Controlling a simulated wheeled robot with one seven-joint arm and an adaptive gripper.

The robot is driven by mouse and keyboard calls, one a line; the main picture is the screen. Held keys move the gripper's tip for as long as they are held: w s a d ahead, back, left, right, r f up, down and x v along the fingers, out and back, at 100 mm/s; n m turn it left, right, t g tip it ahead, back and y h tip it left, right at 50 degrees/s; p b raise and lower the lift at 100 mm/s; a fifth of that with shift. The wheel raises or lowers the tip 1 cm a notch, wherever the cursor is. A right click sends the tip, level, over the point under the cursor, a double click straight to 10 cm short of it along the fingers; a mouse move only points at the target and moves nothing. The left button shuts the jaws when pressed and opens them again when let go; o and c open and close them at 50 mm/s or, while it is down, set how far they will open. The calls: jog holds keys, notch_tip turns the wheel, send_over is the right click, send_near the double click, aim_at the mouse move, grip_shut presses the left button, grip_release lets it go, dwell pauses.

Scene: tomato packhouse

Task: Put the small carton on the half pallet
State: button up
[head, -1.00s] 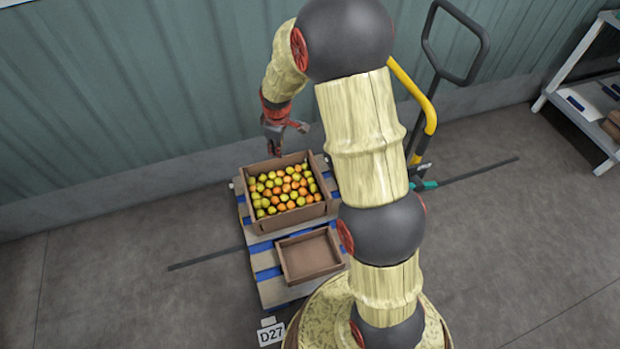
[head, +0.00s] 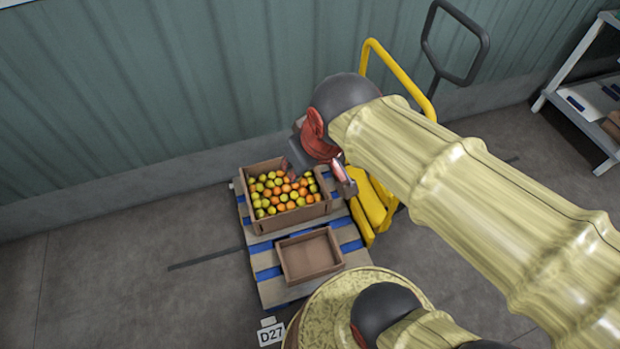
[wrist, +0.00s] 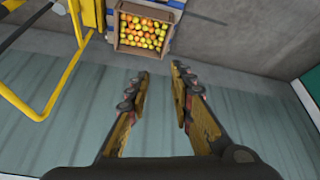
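The small carton (head: 326,272) is a shallow, empty brown tray. It rests on the front part of the half pallet (head: 270,290), which has wooden boards with blue strips. A larger brown carton (head: 291,219) full of yellow, orange and red tomatoes stands behind it on the same pallet; it also shows in the wrist view (wrist: 122,35). My gripper (head: 320,180) is at the right back of the tomato carton in the head view, apart from the small carton. In the wrist view my gripper's fingers (wrist: 160,72) are spread with nothing between them. The small carton is not seen there.
A yellow-railed cart (head: 370,212) stands right beside the pallet, with a dark handle (head: 485,45) behind. A green wall (head: 130,100) is at the back. A white shelf (head: 590,115) stands far right. Floor to the left is clear.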

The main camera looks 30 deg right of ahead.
jog(key=shift+m, duration=0.5)
jog(key=s, duration=0.4)
jog(key=shift+s+a+r, duration=0.15)
jog(key=shift+s+a, duration=0.05)
jog(key=shift+s, duration=0.05)
notch_tip(320, 180, up, 2)
jog(key=shift+r+p, duration=0.25)
jog(key=shift+p, duration=1)
jog(key=shift+d, duration=0.1)
